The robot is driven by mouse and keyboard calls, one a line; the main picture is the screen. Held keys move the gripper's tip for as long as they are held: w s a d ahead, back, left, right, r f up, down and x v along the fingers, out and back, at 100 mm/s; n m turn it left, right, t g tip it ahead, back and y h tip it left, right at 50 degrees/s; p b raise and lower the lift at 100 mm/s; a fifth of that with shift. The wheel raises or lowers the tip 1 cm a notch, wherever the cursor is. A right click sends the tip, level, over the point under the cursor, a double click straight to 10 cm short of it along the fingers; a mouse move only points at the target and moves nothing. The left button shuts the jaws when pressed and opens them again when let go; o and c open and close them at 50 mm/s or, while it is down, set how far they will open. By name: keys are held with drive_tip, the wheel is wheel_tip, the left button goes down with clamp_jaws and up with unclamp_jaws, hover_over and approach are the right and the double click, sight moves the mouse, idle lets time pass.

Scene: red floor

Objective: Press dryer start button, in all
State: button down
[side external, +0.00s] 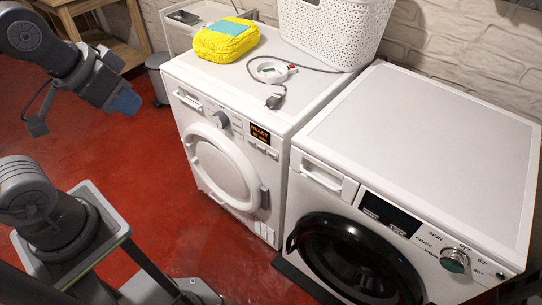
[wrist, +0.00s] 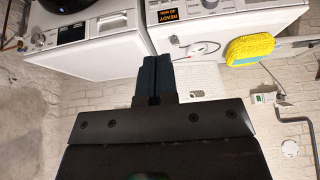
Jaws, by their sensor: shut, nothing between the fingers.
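The dryer (side external: 225,170) is the white machine on the left in the side view, with a round white door, a grey knob (side external: 221,119) and a lit display reading READY (side external: 260,134). Small buttons sit around the display, but I cannot tell which is the start button. In the wrist view, which looks upside down, the dryer's display (wrist: 168,14) is at the top. My gripper (side external: 127,101) is shut and empty, in the air to the left of the dryer and apart from it. Its blue fingers (wrist: 152,78) lie together in the wrist view.
A washer (side external: 400,170) with a dark round door stands right of the dryer. On the dryer are a yellow bundle (side external: 226,39), a white plug-in meter with a cable (side external: 270,71) and a white basket (side external: 330,30). A grey bin (side external: 157,75) stands behind. Red floor (side external: 140,180) before the dryer is clear.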

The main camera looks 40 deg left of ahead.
drive_tip(key=w+d+f+m+t, duration=0.15)
drive_tip(key=w+f+m, duration=0.25)
drive_tip(key=w+f, duration=1.2)
drive_tip(key=m, duration=0.2)
approach(272, 155)
drive_tip(key=s+a+r, duration=0.2)
drive_tip(key=s+r, duration=0.1)
drive_tip(key=s, duration=0.2)
wheel_tip(272, 155, down, 11)
drive_tip(key=s+d+m+t+h, duration=0.1)
drive_tip(key=s+m+t, duration=0.1)
drive_tip(key=shift+f+m, duration=0.2)
drive_tip(key=shift+m, duration=0.1)
drive_tip(key=shift+d, duration=0.1)
drive_tip(key=w, duration=0.8)
drive_tip(key=shift+w, duration=0.3)
drive_tip(key=shift+w, duration=0.1)
drive_tip(key=shift+w, duration=0.35)
